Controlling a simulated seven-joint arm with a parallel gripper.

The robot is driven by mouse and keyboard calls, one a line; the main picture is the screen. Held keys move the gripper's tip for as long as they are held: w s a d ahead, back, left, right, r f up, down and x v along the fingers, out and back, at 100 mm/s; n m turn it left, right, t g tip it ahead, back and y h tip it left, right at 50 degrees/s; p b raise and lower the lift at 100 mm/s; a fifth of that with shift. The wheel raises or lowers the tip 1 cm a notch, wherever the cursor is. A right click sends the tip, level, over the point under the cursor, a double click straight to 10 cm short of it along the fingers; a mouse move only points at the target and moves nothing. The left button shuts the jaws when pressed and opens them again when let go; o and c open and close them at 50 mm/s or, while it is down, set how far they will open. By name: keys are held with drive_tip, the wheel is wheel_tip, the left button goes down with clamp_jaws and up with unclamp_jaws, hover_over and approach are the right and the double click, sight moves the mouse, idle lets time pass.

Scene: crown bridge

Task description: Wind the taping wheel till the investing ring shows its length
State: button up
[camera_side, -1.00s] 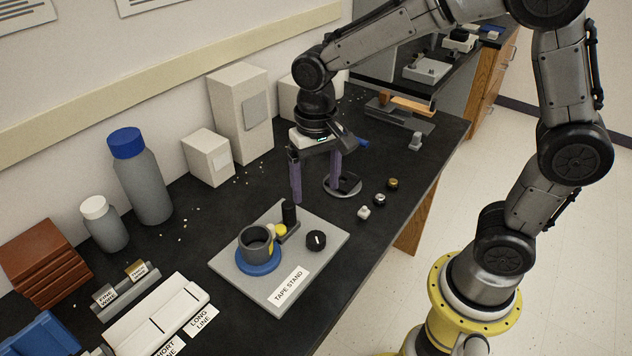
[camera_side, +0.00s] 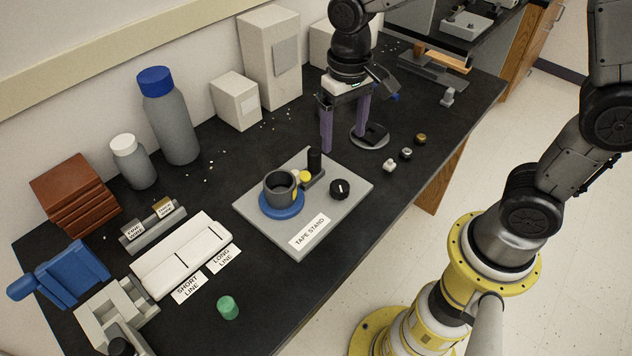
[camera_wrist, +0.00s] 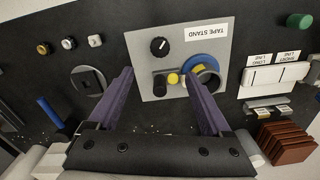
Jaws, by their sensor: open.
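The grey tape stand plate (camera_side: 262,229) lies on the black bench. On it a dark grey ring (camera_side: 280,188) stands upright on a blue disc (camera_side: 281,210). A yellow piece (camera_side: 306,177) and a black post (camera_side: 314,160) are beside the ring. A black round knob (camera_side: 339,189) with a white mark sits at the plate's right; it also shows in the wrist view (camera_wrist: 160,46). My gripper (camera_side: 344,143) is open and empty above the bench, by the plate's back corner. In the wrist view its fingers (camera_wrist: 160,76) stand apart, the right one partly covering the ring's area.
A grey round base (camera_side: 370,143) with a dark block lies right of my gripper. Several small knobs (camera_side: 406,153) lie near the bench edge. White line blocks (camera_side: 180,254), a blue tool (camera_side: 65,275) and a green cylinder (camera_side: 228,307) are at the front left. Bottles (camera_side: 170,118) stand by the wall.

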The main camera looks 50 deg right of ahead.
sight(340, 185)
wheel_tip(340, 185, down, 14)
drive_tip(key=n, duration=1.5)
drive_tip(key=shift+f+n, duration=0.15)
drive_tip(key=shift+n, duration=0.25)
clamp_jaws()
drive_tip(key=shift+m, duration=0.4)
